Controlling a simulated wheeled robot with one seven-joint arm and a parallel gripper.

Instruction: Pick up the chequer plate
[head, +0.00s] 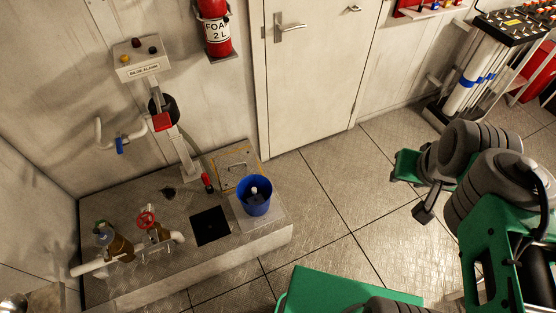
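A flat plate with a handle (235,163), which looks like the chequer plate, lies at the back of the raised platform, against the wall below the door frame. It has a thin, yellowish edge. A dark square opening (210,226) is in the platform in front of it. The plate's front right part is partly hidden by a blue bucket (255,197). The end of my arm, with what seems to be my gripper (413,187), is at the right, above the floor and well away from the plate. Its fingers are not clear, and I see nothing held.
The blue bucket stands on a pale block at the platform's right edge. A red valve wheel (146,220) and pipes stand at the left. A bilge alarm box (139,65) and red-handled pump lever (163,122) rise behind. The floor (320,210) before the door is clear.

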